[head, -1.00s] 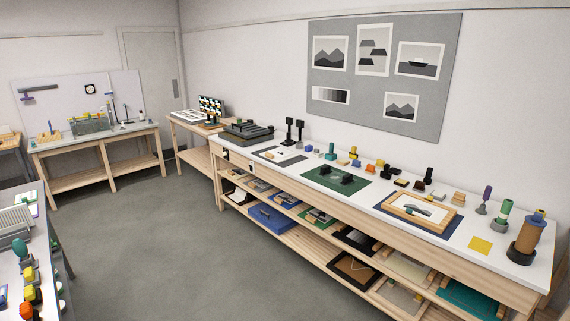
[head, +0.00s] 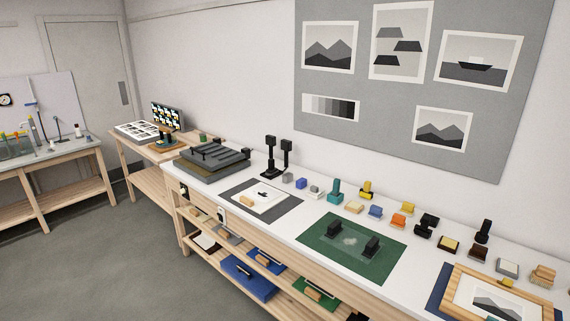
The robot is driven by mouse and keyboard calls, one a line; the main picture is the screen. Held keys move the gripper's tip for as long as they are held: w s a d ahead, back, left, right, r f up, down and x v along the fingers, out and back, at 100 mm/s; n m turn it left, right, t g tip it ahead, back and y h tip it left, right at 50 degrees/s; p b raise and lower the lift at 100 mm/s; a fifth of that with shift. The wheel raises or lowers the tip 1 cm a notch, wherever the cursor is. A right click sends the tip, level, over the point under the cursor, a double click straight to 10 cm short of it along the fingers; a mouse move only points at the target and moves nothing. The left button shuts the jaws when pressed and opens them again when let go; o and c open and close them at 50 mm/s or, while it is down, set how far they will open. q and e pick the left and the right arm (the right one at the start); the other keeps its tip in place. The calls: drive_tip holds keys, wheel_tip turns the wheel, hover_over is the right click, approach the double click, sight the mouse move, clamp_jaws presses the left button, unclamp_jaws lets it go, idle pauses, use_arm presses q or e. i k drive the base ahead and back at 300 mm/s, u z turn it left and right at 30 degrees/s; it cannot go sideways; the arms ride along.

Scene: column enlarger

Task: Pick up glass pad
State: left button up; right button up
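Several small pads and blocks stand along the back of the long white bench (head: 290,232). They include a blue block (head: 301,183), a pale grey-white block (head: 316,192), a teal block (head: 335,190), an orange block (head: 403,221) and a grey block with a light top (head: 507,268). I cannot tell which of them is the glass pad. A green mat (head: 330,261) in the middle bears two black upright pieces (head: 372,247) and a pale smudge between them. Neither of my grippers is in view.
A wooden frame with a picture (head: 463,286) lies at the right on a blue mat. A dark grey mat with a print (head: 236,190), a black flat machine (head: 213,160) and a black two-headed stand (head: 270,160) are further left. Open floor (head: 135,250) lies left of the bench.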

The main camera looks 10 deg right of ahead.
sight(375, 212)
drive_tip(key=i, duration=2.4)
drive_tip(key=z, duration=3)
